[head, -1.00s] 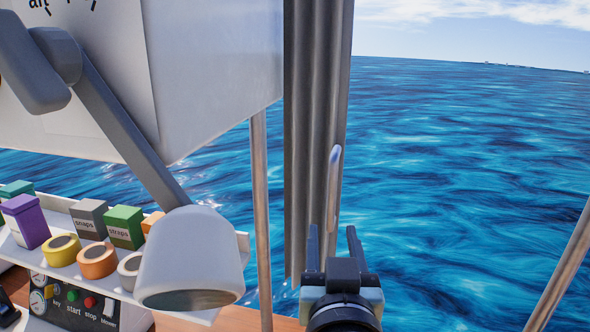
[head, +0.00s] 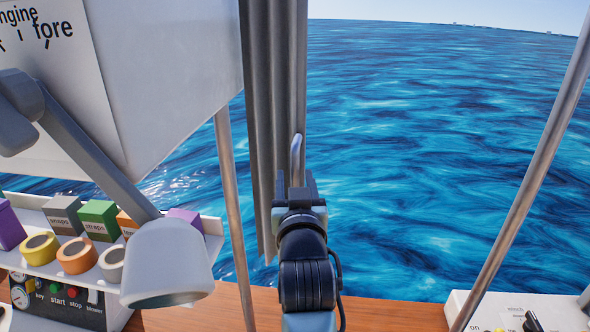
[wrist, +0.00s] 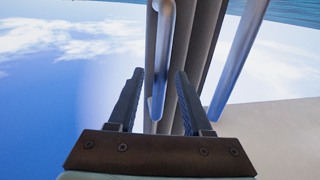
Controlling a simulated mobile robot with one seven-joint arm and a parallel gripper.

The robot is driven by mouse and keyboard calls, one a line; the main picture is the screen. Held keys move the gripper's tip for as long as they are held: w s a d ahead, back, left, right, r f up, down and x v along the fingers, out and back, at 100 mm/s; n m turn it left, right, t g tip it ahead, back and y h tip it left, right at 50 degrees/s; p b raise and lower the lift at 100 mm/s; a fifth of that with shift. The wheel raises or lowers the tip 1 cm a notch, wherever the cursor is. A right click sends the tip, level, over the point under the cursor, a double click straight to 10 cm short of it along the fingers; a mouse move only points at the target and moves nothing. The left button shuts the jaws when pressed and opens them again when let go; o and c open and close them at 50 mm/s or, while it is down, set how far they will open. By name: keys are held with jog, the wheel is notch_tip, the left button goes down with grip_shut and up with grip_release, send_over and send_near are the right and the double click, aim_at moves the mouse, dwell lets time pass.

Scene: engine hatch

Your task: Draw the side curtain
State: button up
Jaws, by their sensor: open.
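The grey pleated side curtain (head: 262,110) hangs gathered in a narrow bundle beside a metal post in the head view. A pale metal bar handle (head: 296,153) stands upright on its right edge. My gripper (head: 295,180) is at the lower part of this handle, partly hiding it. In the wrist view the handle (wrist: 163,50) runs down between the two dark fingers of my open gripper (wrist: 160,76), with gaps on both sides. The curtain (wrist: 197,45) shows behind the handle and right finger. I cannot tell exactly how deep the handle sits between the fingers.
A white panel (head: 175,70) and a jointed lamp (head: 168,262) stand at the left. A shelf (head: 212,240) holds coloured boxes and tape rolls. Slanting metal posts stand left (head: 233,200) and right (head: 535,165). Open water lies right of the curtain. A wooden ledge (head: 390,315) runs below.

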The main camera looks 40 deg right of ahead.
jog(key=shift+w+d, duration=0.25)
jog(key=shift+w, duration=0.1)
grip_shut()
dwell(1.3)
